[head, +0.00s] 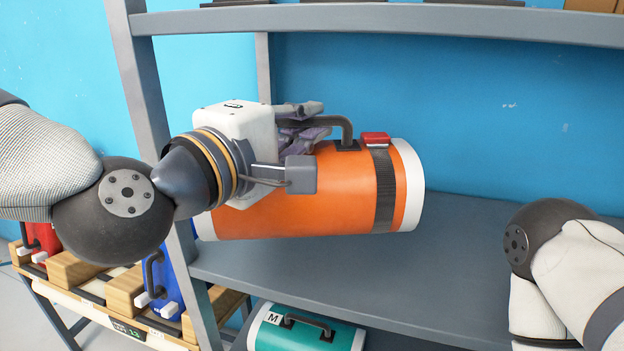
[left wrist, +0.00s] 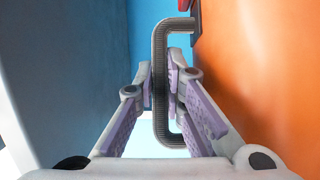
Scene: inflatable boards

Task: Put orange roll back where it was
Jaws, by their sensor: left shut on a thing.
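The orange roll (head: 340,205) is a fat orange cylinder with white ends, a dark strap, a red buckle and a dark handle. It lies lengthwise across the picture at the grey shelf (head: 330,280), its left end by the shelf's upright. I cannot tell whether it touches the board. My left gripper (head: 310,125) is shut on its handle. In the left wrist view the gripper (left wrist: 165,85) has its fingers on both sides of the handle (left wrist: 160,70), and the orange side (left wrist: 260,70) fills the right. My right gripper is out of view.
A teal roll (head: 300,330) marked M lies on a lower level. A grey upper shelf board (head: 400,20) runs above. A rack with wooden blocks, a red roll (head: 42,238) and a blue roll (head: 160,285) stands lower left. The shelf right of the orange roll is clear.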

